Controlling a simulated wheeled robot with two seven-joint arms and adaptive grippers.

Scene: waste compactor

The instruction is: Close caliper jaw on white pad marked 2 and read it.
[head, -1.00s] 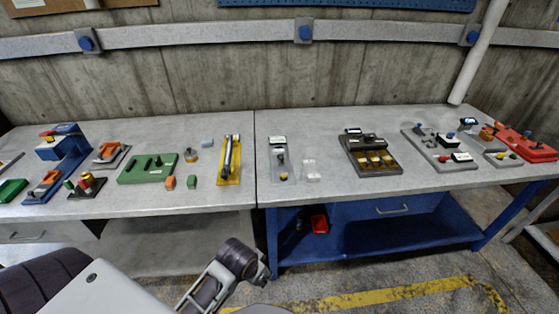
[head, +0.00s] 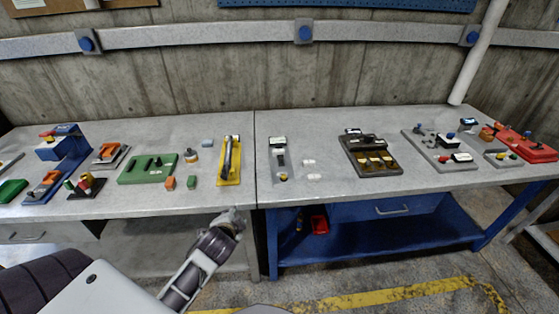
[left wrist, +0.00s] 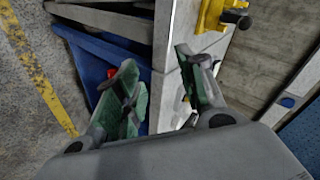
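A grey board with a small display (head: 278,141) and a dark slider (head: 281,160) lies right of the bench seam in the head view; it looks like the caliper. Two small white pads, one farther back (head: 309,162) and one nearer (head: 314,176), lie apart from it to its right. Their marks are too small to read. My left gripper (head: 232,220) is below the front edge of the left bench, well short of the caliper and pads. In the left wrist view its two green-padded fingers (left wrist: 162,88) are spread with nothing held between them. My right gripper is not in view.
A yellow fixture (head: 229,178) with a dark handle stands just left of the seam. A green board (head: 147,170) and small blocks lie farther left. A brown-grey tray (head: 370,155) stands right of the pads. The blue bench frame (head: 340,235) is below.

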